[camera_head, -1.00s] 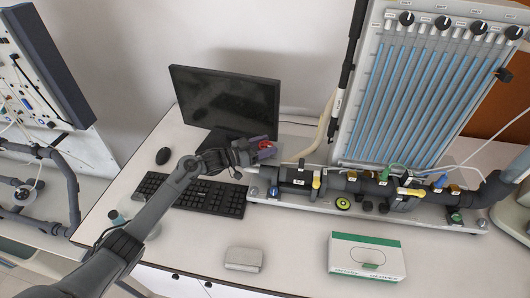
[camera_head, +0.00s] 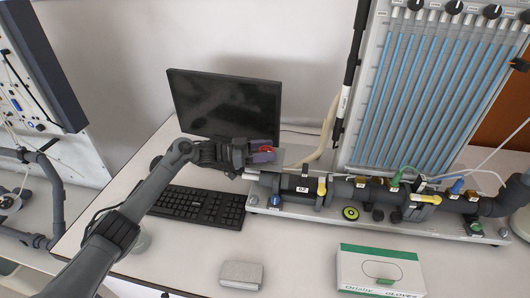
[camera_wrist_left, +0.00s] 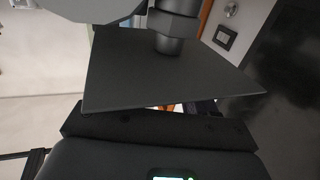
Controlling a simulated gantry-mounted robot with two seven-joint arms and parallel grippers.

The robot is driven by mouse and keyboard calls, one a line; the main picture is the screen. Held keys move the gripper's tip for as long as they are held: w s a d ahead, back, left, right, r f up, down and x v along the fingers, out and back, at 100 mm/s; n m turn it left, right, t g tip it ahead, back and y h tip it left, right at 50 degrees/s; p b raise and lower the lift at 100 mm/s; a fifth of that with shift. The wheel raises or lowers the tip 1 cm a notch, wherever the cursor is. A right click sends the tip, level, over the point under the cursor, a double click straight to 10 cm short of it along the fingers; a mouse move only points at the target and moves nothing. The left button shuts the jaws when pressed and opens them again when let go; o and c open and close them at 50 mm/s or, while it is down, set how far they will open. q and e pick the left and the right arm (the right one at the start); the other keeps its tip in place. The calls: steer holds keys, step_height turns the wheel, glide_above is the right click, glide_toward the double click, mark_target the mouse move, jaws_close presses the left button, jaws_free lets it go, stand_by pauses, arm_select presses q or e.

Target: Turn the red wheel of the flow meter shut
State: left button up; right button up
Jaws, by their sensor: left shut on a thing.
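The red wheel (camera_head: 267,150) shows as a small red patch between the fingers of my left gripper (camera_head: 264,154), at the left end of the dark pipe of the flow meter (camera_head: 298,188). The left gripper is shut on the wheel, and its fingers hide most of it. The flow meter's pipe runs right along a pale base plate below the manometer board (camera_head: 435,95). In the left wrist view, dark parts fill the middle and the red wheel cannot be made out. My right gripper is in neither view.
A monitor (camera_head: 222,103) stands behind my left gripper, and a keyboard (camera_head: 200,204) lies below it. A green-and-white glove box (camera_head: 380,271) and a small grey box (camera_head: 241,274) lie near the front. The desk between them is clear.

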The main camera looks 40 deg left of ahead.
arm_select(q)
steer(key=shift+d+r, duration=0.1)
steer(key=shift+r, duration=0.45)
steer(key=o, duration=1.1)
steer(key=shift+c, duration=0.2)
steer(key=shift+w+f, duration=0.1)
steer(key=shift+f, duration=0.05)
steer(key=shift+f, duration=0.1)
steer(key=shift+s+a+f, duration=0.1)
steer(key=shift+s+a, duration=0.2)
steer(key=shift+s, duration=0.05)
steer(key=v, duration=1)
steer(key=shift+r, duration=0.25)
